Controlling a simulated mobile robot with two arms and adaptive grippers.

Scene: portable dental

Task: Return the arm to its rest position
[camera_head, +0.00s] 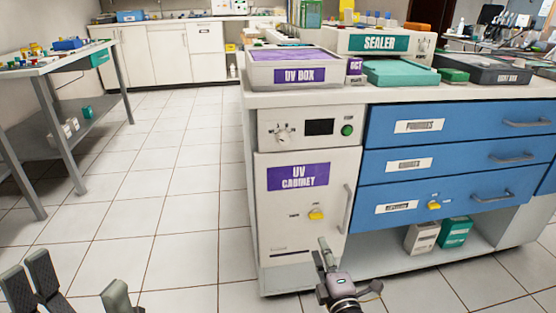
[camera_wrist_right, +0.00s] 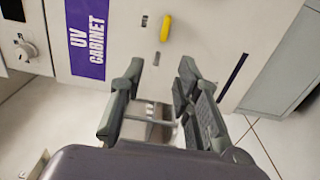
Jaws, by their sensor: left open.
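My left gripper (camera_head: 76,280) is at the bottom left of the head view, over the tiled floor. Its dark fingers are wide apart with nothing between them. My right gripper (camera_head: 325,248) is low in front of the UV cabinet (camera_head: 270,235), near the bottom of its door. In the right wrist view my right gripper (camera_wrist_right: 161,78) has its fingers apart, with no object held. The cabinet's purple label (camera_wrist_right: 88,38) and yellow switch (camera_wrist_right: 166,28) show beyond the fingertips. I cannot tell the exact gap to the door.
The counter has blue drawers (camera_head: 465,125) and carries a UV box (camera_head: 292,74), a sealer (camera_head: 380,42) and a teal case (camera_head: 401,73). The cabinet door handle (camera_head: 347,208) sticks out. A grey side table (camera_head: 75,100) stands at the left. The tiled floor (camera_head: 180,180) between is clear.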

